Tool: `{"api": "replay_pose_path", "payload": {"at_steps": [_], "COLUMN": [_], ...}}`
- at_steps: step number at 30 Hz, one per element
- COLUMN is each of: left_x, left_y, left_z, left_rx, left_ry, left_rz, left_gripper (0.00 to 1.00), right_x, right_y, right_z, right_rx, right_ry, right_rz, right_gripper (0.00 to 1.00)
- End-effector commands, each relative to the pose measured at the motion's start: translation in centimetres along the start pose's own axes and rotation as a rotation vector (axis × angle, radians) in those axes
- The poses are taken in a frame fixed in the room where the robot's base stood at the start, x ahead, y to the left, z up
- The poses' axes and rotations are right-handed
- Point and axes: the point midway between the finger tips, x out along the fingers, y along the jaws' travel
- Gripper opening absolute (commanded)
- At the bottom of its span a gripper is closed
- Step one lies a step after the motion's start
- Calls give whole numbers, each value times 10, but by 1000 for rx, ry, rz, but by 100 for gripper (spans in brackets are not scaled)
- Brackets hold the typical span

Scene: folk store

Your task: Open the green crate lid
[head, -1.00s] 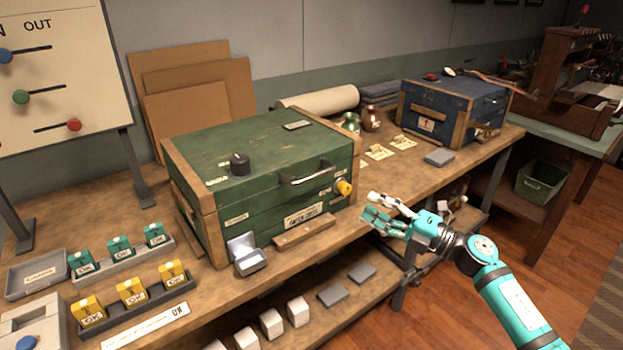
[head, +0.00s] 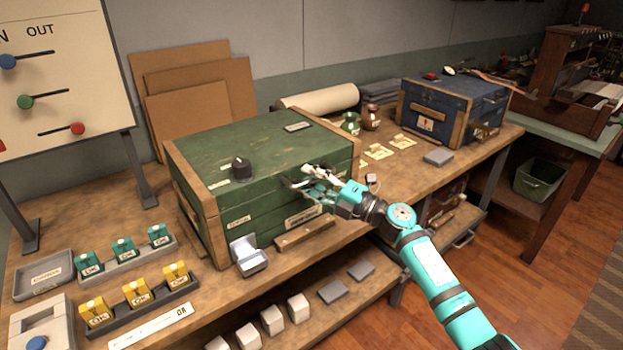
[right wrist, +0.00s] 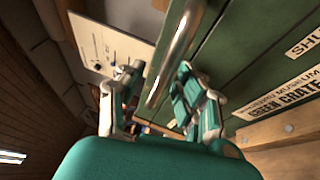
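The green crate (head: 268,225) stands on the wooden bench with its green lid (head: 215,145) lying shut. In the right wrist view the lid's metal handle (right wrist: 175,50) runs between the fingers of my right gripper (right wrist: 160,78). The fingers are apart on either side of it, and I see no clear grip on the bar. My left gripper is not in view.
A black knob (head: 241,168) sits on the lid. A small open grey box (head: 249,257) and a wooden bar (head: 304,235) are in front of the crate. A blue crate (head: 455,105) stands further right. Trays with yellow and teal tags (head: 137,292) lie at left.

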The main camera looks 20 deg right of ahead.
Motion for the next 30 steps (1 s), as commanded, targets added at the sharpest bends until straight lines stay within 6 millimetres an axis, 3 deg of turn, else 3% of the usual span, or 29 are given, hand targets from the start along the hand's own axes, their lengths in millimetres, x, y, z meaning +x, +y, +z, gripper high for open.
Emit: {"api": "replay_pose_path", "payload": {"at_steps": [6,15,30], "left_x": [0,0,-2], "left_y": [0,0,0], "left_z": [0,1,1], "left_rx": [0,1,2], "left_ry": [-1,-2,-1], "left_rz": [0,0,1], "left_gripper": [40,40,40], "right_x": [0,0,0], "right_y": [0,0,2], "right_z": [0,0,1], "right_rx": [0,1,3], "right_ry": [0,0,0], "right_rz": [0,0,-1], "right_gripper": [35,0,0]}}
